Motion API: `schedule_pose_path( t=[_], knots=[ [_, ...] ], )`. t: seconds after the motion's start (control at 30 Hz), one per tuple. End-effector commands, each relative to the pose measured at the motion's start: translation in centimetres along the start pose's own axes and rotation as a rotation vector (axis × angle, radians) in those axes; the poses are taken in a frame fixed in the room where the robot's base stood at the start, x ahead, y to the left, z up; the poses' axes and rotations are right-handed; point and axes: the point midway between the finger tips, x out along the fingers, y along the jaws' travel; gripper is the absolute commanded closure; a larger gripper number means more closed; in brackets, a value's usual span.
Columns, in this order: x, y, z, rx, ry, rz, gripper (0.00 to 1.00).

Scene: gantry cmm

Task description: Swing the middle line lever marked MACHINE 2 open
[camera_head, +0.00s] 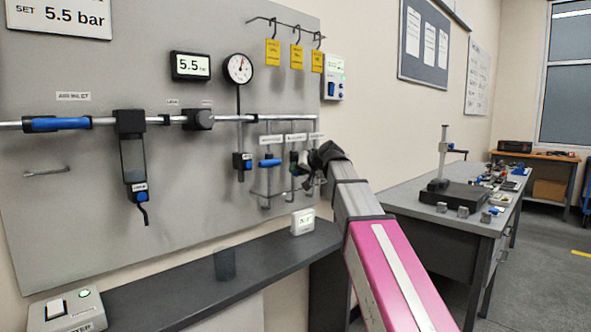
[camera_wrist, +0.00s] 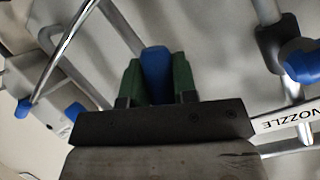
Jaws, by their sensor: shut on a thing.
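Three line valves hang side by side below small labels on the grey wall panel, in the head view. The left line lever (camera_head: 270,162) is blue and lies level. The middle line valve (camera_head: 294,158) shows as a dark body, and its lever is largely hidden by my gripper (camera_head: 305,172). In the wrist view my gripper (camera_wrist: 157,80) has green finger pads on both sides of a blue lever handle (camera_wrist: 157,68) and is shut on it. The position fits the middle lever. A label reading NOZZLE (camera_wrist: 285,122) shows at right; the MACHINE 2 marking cannot be read.
A neighbouring blue lever on a dark valve (camera_wrist: 300,65) stands close at right in the wrist view. Pipes run around the gripper. A dark shelf (camera_head: 180,290) lies below the panel. A grey bench (camera_head: 400,208) with small parts stands at right.

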Motion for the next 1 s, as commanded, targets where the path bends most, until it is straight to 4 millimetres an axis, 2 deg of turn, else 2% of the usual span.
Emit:
schedule_pose_path(
  t=[0.5, 1.0],
  knots=[
    [0.1, 1.6, -0.4, -0.353, 0.077, 0.146, 1.0],
    [0.1, 2.0, -0.6, -0.452, 0.098, 0.187, 1.0]
  ],
)
